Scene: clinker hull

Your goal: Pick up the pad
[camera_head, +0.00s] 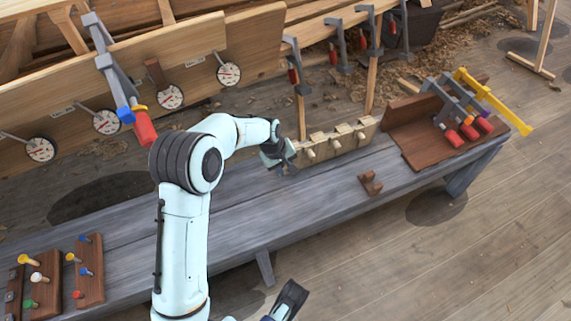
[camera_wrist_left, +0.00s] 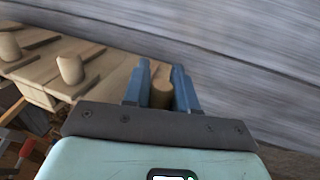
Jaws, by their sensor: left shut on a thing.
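My left gripper (camera_head: 278,153) is at the left end of a row of light wooden pads with round knobs (camera_head: 335,142) at the bench's back edge. In the left wrist view its blue fingers (camera_wrist_left: 160,85) are shut on a tan round knob (camera_wrist_left: 161,95), which I take to be the handle of the pad. The rest of that pad is hidden by the gripper. Other knobbed pads (camera_wrist_left: 70,68) show to the left in that view. My right gripper (camera_head: 288,300) is partly in view at the bottom edge; its jaws are unclear.
The long grey bench (camera_head: 270,210) is mostly clear in the middle. A small brown block (camera_head: 370,183) lies on it. A brown board with clamps (camera_head: 430,130) is at the right end, and racks of coloured pegs (camera_head: 88,270) at the left. Clamps and dial gauges hang on the hull planks behind.

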